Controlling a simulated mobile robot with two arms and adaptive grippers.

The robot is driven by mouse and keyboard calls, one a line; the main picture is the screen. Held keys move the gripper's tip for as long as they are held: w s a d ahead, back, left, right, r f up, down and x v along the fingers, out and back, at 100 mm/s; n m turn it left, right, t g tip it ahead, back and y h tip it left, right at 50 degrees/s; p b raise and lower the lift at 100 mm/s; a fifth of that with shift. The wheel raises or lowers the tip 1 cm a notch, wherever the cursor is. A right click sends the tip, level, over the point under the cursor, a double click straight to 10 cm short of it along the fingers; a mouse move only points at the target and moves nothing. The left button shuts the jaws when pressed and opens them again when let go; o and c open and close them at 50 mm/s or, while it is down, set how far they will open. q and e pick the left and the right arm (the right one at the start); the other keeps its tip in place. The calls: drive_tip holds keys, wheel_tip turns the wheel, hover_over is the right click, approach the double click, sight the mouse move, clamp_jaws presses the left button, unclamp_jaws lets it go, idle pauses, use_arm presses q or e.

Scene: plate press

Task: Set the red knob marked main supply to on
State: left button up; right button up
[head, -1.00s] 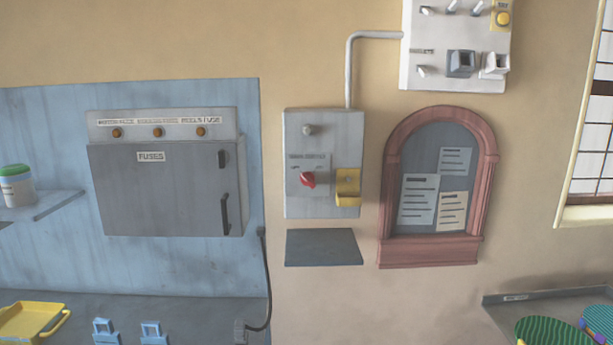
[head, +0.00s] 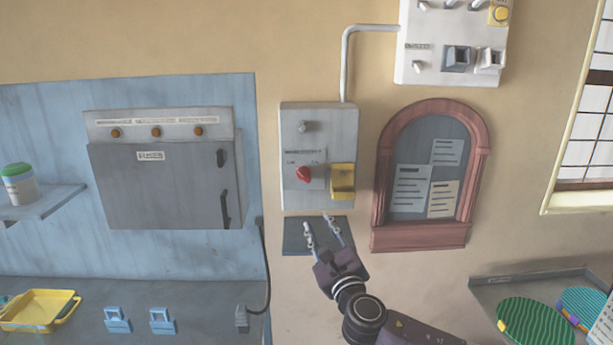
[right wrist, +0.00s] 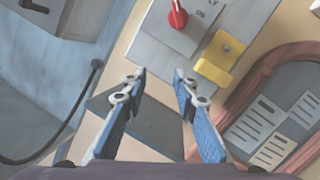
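The red knob (head: 303,174) sits on the front of a grey wall box (head: 340,125), left of a yellow bracket (head: 343,182). The label print above it is too small to read surely. The knob also shows at the top of the right wrist view (right wrist: 178,16). My right gripper (head: 321,219) is open and empty, below the box and in front of a dark plate. In the right wrist view its two blue-padded fingers (right wrist: 157,78) stand apart, with the knob beyond them. My left gripper is not in view.
A grey fuse cabinet (head: 155,185) hangs to the left on a blue panel. An arched red-framed notice board (head: 374,205) hangs close on the right. A white switch panel (head: 428,70) is above right. A black cable (head: 266,265) runs down at the left.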

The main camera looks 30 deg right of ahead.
sight(305, 179)
drive_tip(key=w+r+n, duration=0.1)
drive_tip(key=w+r, duration=0.1)
drive_tip(key=r, duration=0.1)
drive_tip(key=w+r+n+t+p, duration=0.1)
drive_tip(key=w+r+n, duration=0.1)
drive_tip(key=r, duration=0.1)
drive_tip(key=w+d+r+n+p, duration=0.1)
drive_tip(key=w+r, duration=0.1)
drive_tip(key=shift+r+n+t+y, duration=0.3)
drive_tip(key=shift+r+t, duration=0.1)
drive_tip(key=shift+w+d+r+p, duration=0.1)
drive_tip(key=shift+w+p, duration=0.2)
drive_tip(key=shift+w, duration=0.35)
clamp_jaws()
